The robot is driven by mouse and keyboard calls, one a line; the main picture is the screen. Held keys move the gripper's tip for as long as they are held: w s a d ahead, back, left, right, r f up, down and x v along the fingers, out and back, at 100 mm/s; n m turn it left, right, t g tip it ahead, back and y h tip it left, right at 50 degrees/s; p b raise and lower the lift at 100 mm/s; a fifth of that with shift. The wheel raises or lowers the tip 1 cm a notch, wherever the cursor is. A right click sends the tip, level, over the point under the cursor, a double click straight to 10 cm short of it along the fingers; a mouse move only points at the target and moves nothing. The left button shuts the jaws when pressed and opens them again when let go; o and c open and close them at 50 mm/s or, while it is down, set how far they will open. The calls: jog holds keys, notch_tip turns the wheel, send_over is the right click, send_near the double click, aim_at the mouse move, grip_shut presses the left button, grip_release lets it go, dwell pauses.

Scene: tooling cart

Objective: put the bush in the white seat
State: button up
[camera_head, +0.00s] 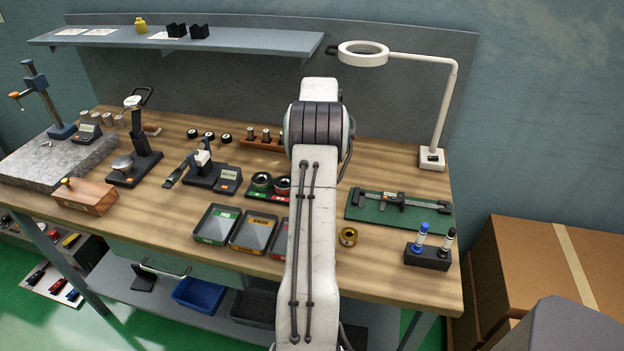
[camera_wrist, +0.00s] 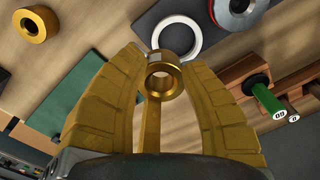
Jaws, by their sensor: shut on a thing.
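The brass-coloured bush (camera_wrist: 177,78) is between the two yellow-brown fingers of my gripper (camera_wrist: 164,64) in the wrist view. The gripper is shut on it, with the bush's open bore facing the camera. The white seat (camera_wrist: 185,53) shows as a white ring on a dark plate just beyond the bush in the picture. The bush overlaps the seat's near edge in view; I cannot tell the height between them. In the head view my arm hides the gripper, the held bush and the white seat.
Another brass ring (camera_head: 348,237) lies on the bench, right of my arm. A green mat with a caliper (camera_head: 400,201) is behind it. A red-marked ring (camera_wrist: 236,10) is near the white seat. A wooden rack (camera_wrist: 240,73) holds a green-handled gauge (camera_wrist: 267,99).

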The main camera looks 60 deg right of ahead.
jog(key=shift+w+a+f+p, duration=0.1)
jog(key=shift+w+f+p, duration=0.25)
jog(key=shift+w, duration=0.25)
jog(key=shift+w+f+p, duration=0.25)
jog(key=shift+w+p, duration=0.05)
jog(key=shift+w, duration=0.3)
jog(key=f+p, duration=0.1)
jog(key=p, duration=0.1)
jog(key=shift+f+p, duration=0.35)
jog(key=shift+f, duration=1.25)
jog(key=shift+f, duration=0.15)
jog(key=o, duration=1.2)
